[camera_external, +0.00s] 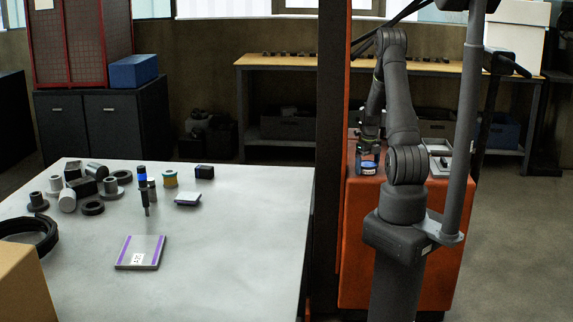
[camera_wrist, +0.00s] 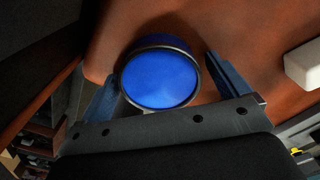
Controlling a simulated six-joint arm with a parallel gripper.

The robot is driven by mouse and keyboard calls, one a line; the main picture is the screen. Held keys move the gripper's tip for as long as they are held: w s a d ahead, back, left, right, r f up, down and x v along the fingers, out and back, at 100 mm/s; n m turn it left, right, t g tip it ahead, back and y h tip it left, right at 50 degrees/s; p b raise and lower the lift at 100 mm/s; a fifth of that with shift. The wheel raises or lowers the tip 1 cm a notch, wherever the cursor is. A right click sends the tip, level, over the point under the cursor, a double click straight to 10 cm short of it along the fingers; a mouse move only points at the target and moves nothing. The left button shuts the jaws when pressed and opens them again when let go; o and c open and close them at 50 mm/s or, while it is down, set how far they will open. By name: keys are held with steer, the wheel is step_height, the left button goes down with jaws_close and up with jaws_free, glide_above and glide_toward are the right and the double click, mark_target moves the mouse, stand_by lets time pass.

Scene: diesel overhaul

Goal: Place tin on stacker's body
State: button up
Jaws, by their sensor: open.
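The tin (camera_wrist: 158,80), round with a blue lid and dark rim, sits between the two spread fingers of my gripper (camera_wrist: 162,90) in the wrist view. The fingers stand on either side of it, with a visible gap on the right; contact on the left is unclear. In the external view the tin (camera_external: 367,168) appears on the top of the orange stacker's body (camera_external: 400,225), near its left edge. My gripper (camera_external: 368,148) is open right above and around it and partly hides it. The tin looks upright.
A grey tray (camera_external: 438,158) lies on the stacker's body to the right, behind my arm. The stacker's dark mast (camera_external: 330,130) rises close on the left. The pale table (camera_external: 230,265) at left holds several metal parts and a flat purple-striped box (camera_external: 140,252).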

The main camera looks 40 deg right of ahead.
mark_target(368, 164)
step_height(368, 164, up, 12)
stand_by(0.5)
step_height(368, 164, down, 12)
steer(key=shift+r, duration=1.25)
steer(key=shift+f, duration=0.1)
